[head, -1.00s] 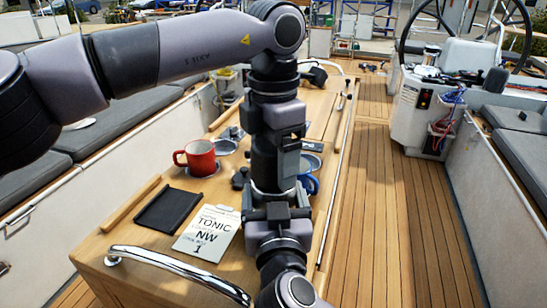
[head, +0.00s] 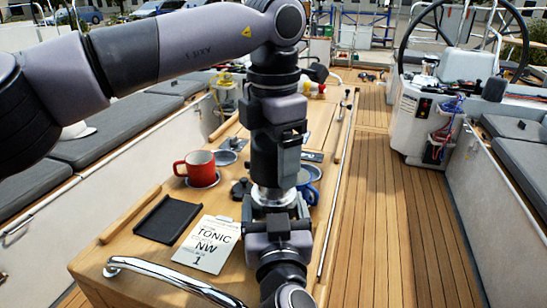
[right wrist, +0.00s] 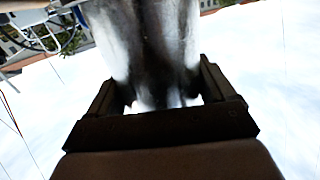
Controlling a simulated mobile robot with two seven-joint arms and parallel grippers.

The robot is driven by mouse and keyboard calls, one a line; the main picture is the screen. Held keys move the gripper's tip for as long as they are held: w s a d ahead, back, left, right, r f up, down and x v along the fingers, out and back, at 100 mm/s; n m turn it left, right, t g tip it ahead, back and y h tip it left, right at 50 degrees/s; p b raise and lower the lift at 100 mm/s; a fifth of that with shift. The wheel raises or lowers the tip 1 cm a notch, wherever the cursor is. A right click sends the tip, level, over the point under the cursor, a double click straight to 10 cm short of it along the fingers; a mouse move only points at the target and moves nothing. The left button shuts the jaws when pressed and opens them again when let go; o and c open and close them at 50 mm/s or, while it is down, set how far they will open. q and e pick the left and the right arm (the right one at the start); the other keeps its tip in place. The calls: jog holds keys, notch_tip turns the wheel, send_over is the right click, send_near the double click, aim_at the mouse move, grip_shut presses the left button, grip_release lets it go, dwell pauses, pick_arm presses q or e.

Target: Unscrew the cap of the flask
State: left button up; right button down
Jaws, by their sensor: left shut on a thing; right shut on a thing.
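A silver metal flask (head: 272,196) is upright between my two grippers, mostly hidden by them. In the right wrist view the flask (right wrist: 150,45) is a shiny, blurred metal cylinder between the two dark fingers. My right gripper (head: 275,208) comes up from below and is shut on the flask; its fingers also show in the right wrist view (right wrist: 160,95). My left gripper (head: 272,180) points down from above and is shut at the flask's top. The cap is hidden by the left gripper, so I cannot see its thread or any gap.
A red mug (head: 200,167), a black tray (head: 168,218) and a white card (head: 208,244) are on the wooden table (head: 120,240) to the left. A blue mug (head: 308,185) is just right of the grippers. A chrome rail (head: 170,280) curves along the near edge.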

pick_arm(q)
jog(key=shift+r, duration=1.9)
pick_arm(e)
grip_release()
pick_arm(q)
jog(key=shift+s+f, duration=0.1)
